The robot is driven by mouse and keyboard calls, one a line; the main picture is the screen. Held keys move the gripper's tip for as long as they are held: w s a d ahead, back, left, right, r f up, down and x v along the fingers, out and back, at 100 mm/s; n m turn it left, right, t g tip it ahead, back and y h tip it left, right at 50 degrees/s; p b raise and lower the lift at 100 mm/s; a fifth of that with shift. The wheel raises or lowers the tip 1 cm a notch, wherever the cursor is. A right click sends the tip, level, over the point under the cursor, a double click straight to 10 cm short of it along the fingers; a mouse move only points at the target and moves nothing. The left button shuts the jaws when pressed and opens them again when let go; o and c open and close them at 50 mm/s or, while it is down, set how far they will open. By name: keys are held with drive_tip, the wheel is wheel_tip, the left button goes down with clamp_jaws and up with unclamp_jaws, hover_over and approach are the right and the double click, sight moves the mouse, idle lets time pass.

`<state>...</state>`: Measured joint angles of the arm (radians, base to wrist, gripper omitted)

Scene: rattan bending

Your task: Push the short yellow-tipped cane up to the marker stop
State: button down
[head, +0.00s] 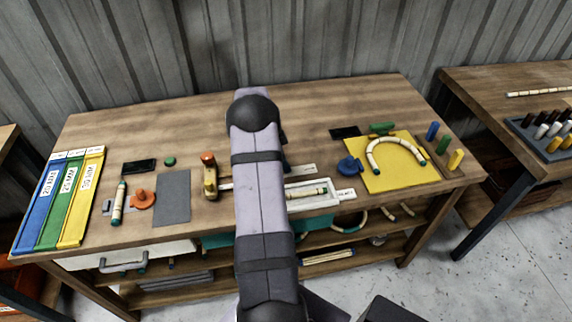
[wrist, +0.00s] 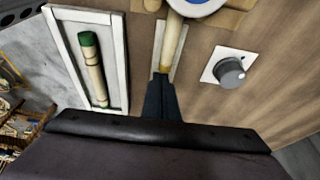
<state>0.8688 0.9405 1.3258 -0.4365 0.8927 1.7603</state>
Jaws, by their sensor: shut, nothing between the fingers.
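In the wrist view a pale tan-yellow cane (wrist: 172,48) lies in a narrow channel (wrist: 181,48). Its far end runs up to a wooden fixture (wrist: 235,16) with a round white and blue part at the top edge. My gripper (wrist: 161,76) is shut and empty, with its dark fingertips at the near end of the cane. I cannot tell whether they touch it. The tip colour is unclear, and I cannot pick out the marker stop. In the head view a tan fixture with an orange top (head: 209,178) stands left of my arm, which hides my gripper.
A white tray (head: 334,198) holding a green-tipped cane (head: 306,194) lies beside the channel. In the wrist view a dial on a white plate (wrist: 231,72) sits to the right. A yellow board (head: 385,180) with a bent cane and a blue clamp (head: 350,167) stand further right.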

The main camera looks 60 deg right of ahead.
drive_tip(key=w+a+b, duration=0.3)
drive_tip(key=w+a, duration=0.1)
drive_tip(key=shift+w+a+f, duration=0.1)
drive_tip(key=shift+f, duration=0.1)
drive_tip(key=shift+w+a+r, duration=0.2)
drive_tip(key=shift+s+d, duration=0.3)
drive_tip(key=shift+d, duration=0.05)
drive_tip(key=shift+s+d+r+b, duration=0.2)
drive_tip(key=shift+s+d+b, duration=0.45)
drive_tip(key=shift+s+d, duration=0.6)
drive_tip(key=b+v, duration=0.2)
drive_tip(key=v, duration=0.7)
drive_tip(key=shift+a+r, duration=0.25)
drive_tip(key=shift+r, duration=0.05)
drive_tip(key=shift+w, duration=0.15)
